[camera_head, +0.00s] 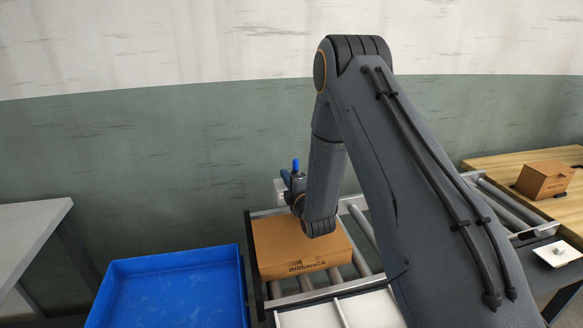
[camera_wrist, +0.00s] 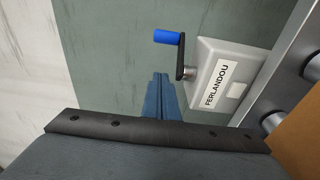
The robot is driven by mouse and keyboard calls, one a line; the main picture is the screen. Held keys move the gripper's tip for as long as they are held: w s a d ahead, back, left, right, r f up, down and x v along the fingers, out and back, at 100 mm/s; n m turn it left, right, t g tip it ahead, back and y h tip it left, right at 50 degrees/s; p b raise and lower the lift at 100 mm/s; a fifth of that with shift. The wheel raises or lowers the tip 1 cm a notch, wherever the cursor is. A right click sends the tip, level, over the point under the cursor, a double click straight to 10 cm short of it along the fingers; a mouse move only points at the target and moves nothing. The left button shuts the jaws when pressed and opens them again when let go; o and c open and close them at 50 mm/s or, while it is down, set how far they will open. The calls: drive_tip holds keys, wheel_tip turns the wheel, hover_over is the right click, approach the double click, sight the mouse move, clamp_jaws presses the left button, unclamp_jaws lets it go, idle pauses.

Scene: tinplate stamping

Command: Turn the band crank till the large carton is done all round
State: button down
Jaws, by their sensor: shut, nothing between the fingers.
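The band crank shows in the wrist view as a blue knob (camera_wrist: 167,37) on a short dark arm, fixed to a pale grey box (camera_wrist: 222,75) marked FERLANDOU. My gripper (camera_wrist: 159,78) has blue fingers that are shut and empty. In that picture they are below the knob and left of the crank's hub, with a visible gap to the knob. In the head view the blue knob (camera_head: 296,164) stands up behind my arm. The large brown carton (camera_head: 272,247) lies on the rollers, partly hidden by my arm. Its edge shows in the wrist view (camera_wrist: 299,145). I see no band on it.
A blue bin (camera_head: 172,262) stands left of the roller conveyor (camera_head: 361,262). A pale table (camera_head: 30,222) is at the far left. A small carton (camera_head: 545,179) stands on a wooden top at the right, near a white plate with a knob (camera_head: 558,253). The wall is close behind.

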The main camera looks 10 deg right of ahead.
sight(292, 172)
drive_tip(key=w, duration=0.3)
drive_tip(key=w+p, duration=0.1)
drive_tip(key=w, duration=0.1)
drive_tip(key=shift+w+a, duration=0.15)
drive_tip(key=shift+a, duration=0.25)
drive_tip(key=d+p, duration=0.1)
drive_tip(key=d, duration=0.2)
drive_tip(key=shift+r+p, duration=0.1)
drive_tip(key=shift+p, duration=0.3)
drive_tip(key=shift+d, duration=0.45)
drive_tip(key=shift+d, duration=0.1)
